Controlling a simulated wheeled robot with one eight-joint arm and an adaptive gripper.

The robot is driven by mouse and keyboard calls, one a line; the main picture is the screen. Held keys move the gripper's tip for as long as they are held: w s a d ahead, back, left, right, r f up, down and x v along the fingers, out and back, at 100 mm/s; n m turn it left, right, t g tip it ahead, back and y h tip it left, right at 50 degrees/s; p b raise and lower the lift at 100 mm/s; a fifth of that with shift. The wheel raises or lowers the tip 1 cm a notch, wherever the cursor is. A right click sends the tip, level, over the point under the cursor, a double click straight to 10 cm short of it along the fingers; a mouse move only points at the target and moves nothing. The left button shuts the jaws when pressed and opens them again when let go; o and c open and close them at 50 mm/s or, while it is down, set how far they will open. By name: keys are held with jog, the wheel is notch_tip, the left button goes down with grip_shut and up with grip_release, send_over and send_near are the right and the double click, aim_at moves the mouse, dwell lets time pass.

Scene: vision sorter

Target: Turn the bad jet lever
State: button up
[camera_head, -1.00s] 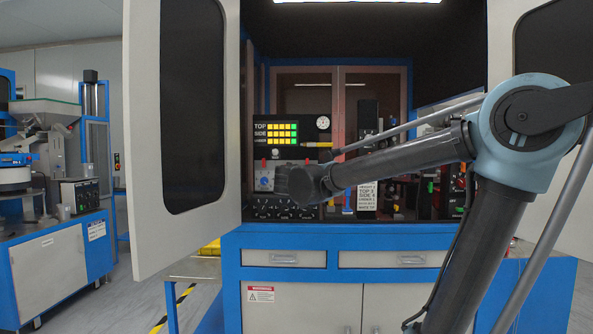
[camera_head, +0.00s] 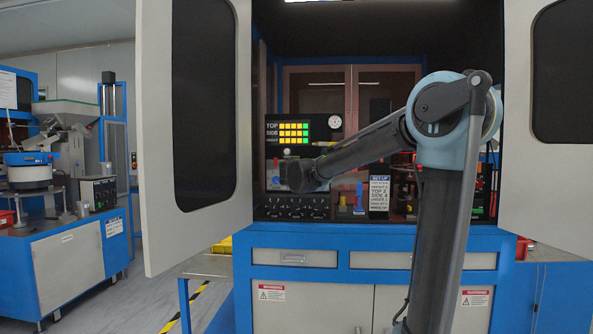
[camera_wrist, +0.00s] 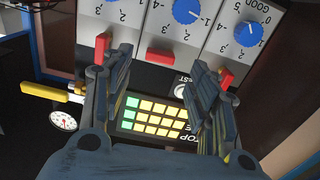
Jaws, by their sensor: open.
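My gripper (camera_wrist: 161,60) is open in the wrist view, its two dark fingers spread in front of a control panel. In this upside-down view, several dials with blue knobs run along the top. A middle red lever (camera_wrist: 162,55) lies between the fingertips, with apparent space on both sides. Another red lever (camera_wrist: 103,45) is by the left finger, and a third red lever (camera_wrist: 225,77) is by the right finger. "GOOD" is readable above the right dial; I cannot read which lever is the bad jet. In the head view my forearm hides the gripper.
A yellow and green light panel (camera_wrist: 155,115) lies below the levers in the wrist view. Beside it are a round gauge (camera_wrist: 63,120) and a yellow handle (camera_wrist: 40,92). In the head view, the open cabinet door (camera_head: 194,140) stands left of my arm.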

jog(key=w, duration=0.6)
jog(key=shift+w, duration=0.2)
jog(key=shift+d, duration=0.1)
